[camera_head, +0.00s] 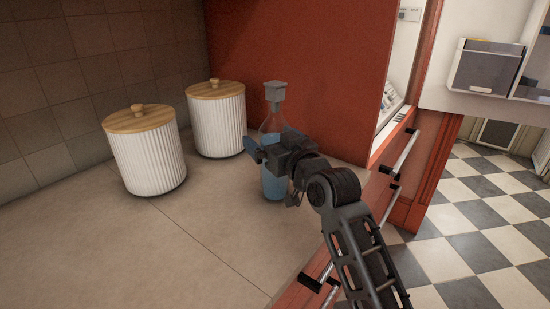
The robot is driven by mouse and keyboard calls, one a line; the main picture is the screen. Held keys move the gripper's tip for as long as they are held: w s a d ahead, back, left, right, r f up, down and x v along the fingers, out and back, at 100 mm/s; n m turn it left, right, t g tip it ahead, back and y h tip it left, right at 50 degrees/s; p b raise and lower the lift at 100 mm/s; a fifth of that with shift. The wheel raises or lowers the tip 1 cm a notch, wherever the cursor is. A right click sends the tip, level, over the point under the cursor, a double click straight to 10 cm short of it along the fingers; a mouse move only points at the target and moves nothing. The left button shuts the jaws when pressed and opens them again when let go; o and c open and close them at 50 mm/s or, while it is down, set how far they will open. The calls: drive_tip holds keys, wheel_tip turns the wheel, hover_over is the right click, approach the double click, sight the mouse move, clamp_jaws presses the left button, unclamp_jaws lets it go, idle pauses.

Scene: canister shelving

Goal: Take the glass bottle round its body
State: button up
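The clear glass bottle (273,186) stands upright on the counter, with a grey square stopper (275,91) and blue liquid inside. My gripper (265,153) is level with the middle of the bottle, reaching in from the right. One finger shows to the left of the bottle and the rest of the gripper covers its right side. The gripper hides part of the bottle's body. I cannot tell whether the fingers touch the glass or stand apart from it.
Two white ribbed canisters with wooden lids, one nearer (148,160) and one farther (218,125), stand left of the bottle. A red panel (320,60) rises behind. The counter's front left (130,250) is clear. Bar handles (405,150) line its right edge.

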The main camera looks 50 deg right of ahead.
drive_tip(key=c, duration=1.7)
drive_tip(key=shift+r, duration=0.1)
drive_tip(key=shift+r, duration=0.15)
